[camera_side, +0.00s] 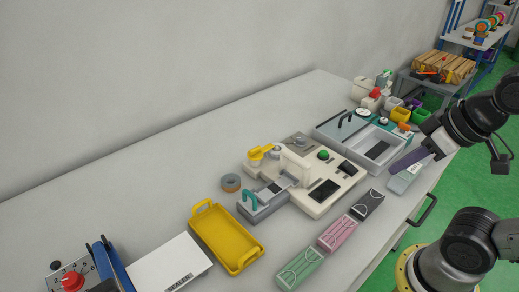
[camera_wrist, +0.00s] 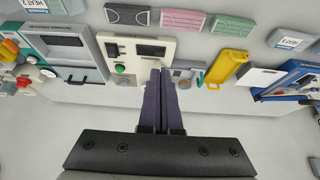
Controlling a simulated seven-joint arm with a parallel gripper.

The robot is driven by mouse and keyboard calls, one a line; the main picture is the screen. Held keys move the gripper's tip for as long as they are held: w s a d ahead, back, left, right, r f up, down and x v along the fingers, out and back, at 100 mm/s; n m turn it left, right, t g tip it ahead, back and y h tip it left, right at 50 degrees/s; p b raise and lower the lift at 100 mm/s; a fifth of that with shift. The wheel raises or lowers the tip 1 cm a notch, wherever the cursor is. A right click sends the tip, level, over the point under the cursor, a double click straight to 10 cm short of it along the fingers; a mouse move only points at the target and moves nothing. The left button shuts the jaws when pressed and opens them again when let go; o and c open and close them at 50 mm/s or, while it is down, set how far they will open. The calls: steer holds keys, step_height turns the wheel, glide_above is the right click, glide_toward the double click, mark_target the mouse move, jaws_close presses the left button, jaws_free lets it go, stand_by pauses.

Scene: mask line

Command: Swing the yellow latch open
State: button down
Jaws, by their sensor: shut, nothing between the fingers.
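The yellow latch (camera_side: 259,152) sits at the back left of a cream machine (camera_side: 330,173), beside a grey round part. I cannot make the latch out in the wrist view, where my fingers cover part of the machine. My gripper (camera_side: 393,171) has long dark purple fingers and is well to the right of the latch in the side view, apart from it. In the wrist view the fingers of my gripper (camera_wrist: 161,73) lie together, with nothing between them.
A yellow tray (camera_side: 237,263), a roll of tape (camera_side: 231,183) and green, pink and black mask packs (camera_side: 338,233) lie around the machine. A grey lidded box (camera_side: 351,137) stands right of it. The bench's back left is clear.

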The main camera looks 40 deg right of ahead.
stand_by(0.3)
steer(key=c, duration=1.1)
jaws_free()
steer(key=shift+n, duration=0.3)
steer(key=shift+o, duration=1.1)
steer(key=shift+s+f+n, duration=0.1)
steer(key=shift+s+n, duration=0.15)
steer(key=shift+n, duration=0.15)
steer(key=w+r+n+g, duration=0.1)
steer(key=w+r+n, duration=0.9)
steer(key=w+r, duration=0.3)
steer(key=n+g, duration=0.4)
steer(key=n, duration=0.3)
glide_above(255, 148)
step_height(255, 148, down, 13)
steer(key=shift+g, duration=0.3)
step_height(255, 148, down, 14)
steer(key=shift+f, duration=0.25)
